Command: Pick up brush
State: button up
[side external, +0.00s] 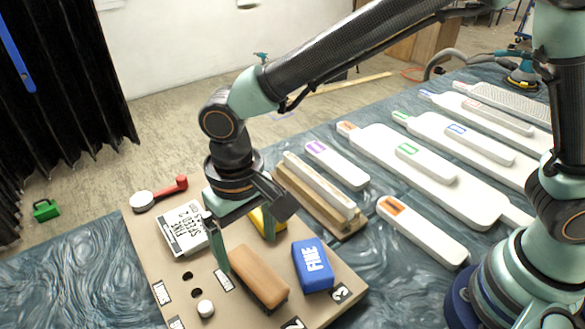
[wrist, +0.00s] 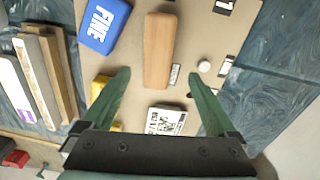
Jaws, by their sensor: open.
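The brush (side external: 258,277) looks like a long wooden block with a dark underside, lying on the tan board (side external: 335,271). In the wrist view the brush (wrist: 159,50) lies lengthwise, its near end between the lines of my fingers. My gripper (side external: 245,250) points down just behind the brush in the side view. In the wrist view my gripper (wrist: 158,75) has its two green fingers wide apart, with nothing held between them. The contact between the fingers and the brush, if any, cannot be told.
A blue block marked FINE (side external: 313,266) lies close beside the brush. A yellow block (side external: 265,222) is partly hidden behind my gripper. A white printed box (side external: 183,230), a white knob (side external: 205,308) and a red-handled tool (side external: 160,194) sit nearby. Long white sanding boards (side external: 422,230) lie to the right.

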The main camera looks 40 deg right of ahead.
aim_at(255, 270)
jog(key=f, duration=0.7)
jog(key=shift+s+d+f, duration=0.15)
jog(key=shift+s+d, duration=0.1)
jog(key=shift+s, duration=0.05)
grip_shut()
jog(key=shift+r, duration=0.2)
notch_tip(255, 270, up, 20)
jog(key=shift+f, duration=0.15)
dwell(0.3)
